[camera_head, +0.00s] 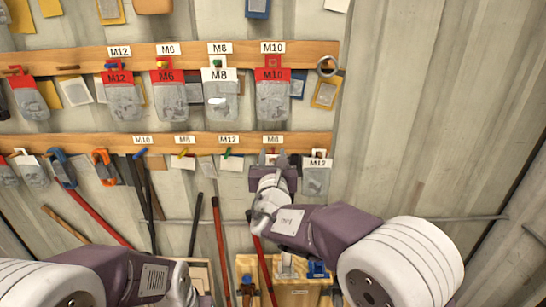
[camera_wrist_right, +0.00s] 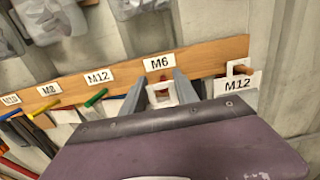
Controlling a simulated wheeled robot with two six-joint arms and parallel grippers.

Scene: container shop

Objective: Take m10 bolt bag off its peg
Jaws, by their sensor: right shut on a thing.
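A bag with a red M10 header (camera_head: 273,98) hangs on the upper rail below an M10 label. My right gripper (camera_head: 271,162) is at the lower rail, well below that bag. It is shut on a white header tab (camera_wrist_right: 160,94), under the rail label M6 in the right wrist view. A reddish peg shows at the tab's opening. The rest of this bag is hidden behind my gripper, so I cannot read its marking. My left gripper is out of view; only its arm shows at lower left.
A white-headed M12 bag (camera_head: 316,177) hangs close to the right of my gripper; it also shows in the right wrist view (camera_wrist_right: 238,84). Bags M12 (camera_head: 123,98), M6 (camera_head: 170,98) and M8 (camera_head: 220,98) hang above. Long-handled tools (camera_head: 221,240) stand below. The wall at right is bare.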

